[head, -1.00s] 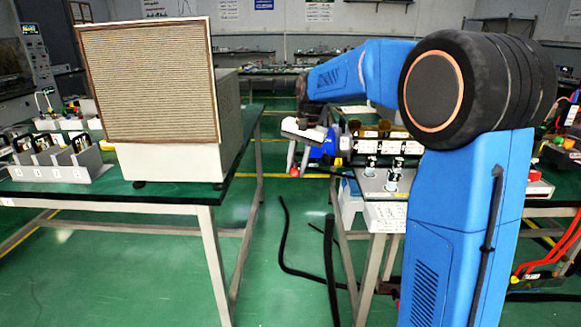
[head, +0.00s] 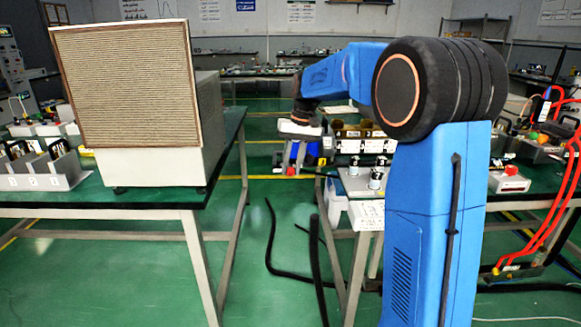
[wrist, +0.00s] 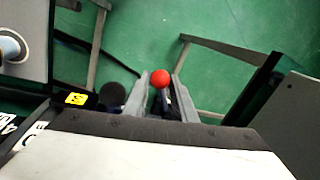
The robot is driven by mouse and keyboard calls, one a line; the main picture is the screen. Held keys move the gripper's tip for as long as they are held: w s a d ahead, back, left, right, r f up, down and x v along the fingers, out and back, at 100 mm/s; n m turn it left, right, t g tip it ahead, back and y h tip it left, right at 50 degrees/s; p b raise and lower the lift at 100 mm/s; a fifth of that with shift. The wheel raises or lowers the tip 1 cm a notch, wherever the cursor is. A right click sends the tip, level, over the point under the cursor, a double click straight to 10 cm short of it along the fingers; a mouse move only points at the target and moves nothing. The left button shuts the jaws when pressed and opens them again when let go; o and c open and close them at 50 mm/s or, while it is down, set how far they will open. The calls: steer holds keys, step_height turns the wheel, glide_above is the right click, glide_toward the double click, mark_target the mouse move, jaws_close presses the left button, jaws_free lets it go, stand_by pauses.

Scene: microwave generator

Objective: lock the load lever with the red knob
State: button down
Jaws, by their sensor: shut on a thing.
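The red knob (wrist: 160,78) shows as a ball at the tips of my gripper's two grey fingers in the wrist view. A dark stem runs back from it between the fingers. My gripper (head: 290,161) is shut on this lever and points down beside the right-hand table in the head view. There the knob is only a tiny red spot (head: 291,170) at the fingertips. The lever's lower end and the joint it turns on are hidden or too small to tell.
A big box with a ribbed front (head: 125,83) stands on the left table (head: 150,198). Black hoses (head: 318,265) rise in the floor gap between the tables.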

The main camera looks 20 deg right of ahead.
stand_by(0.3)
steer(key=c, duration=1.5)
jaws_free()
steer(key=shift+o, duration=0.2)
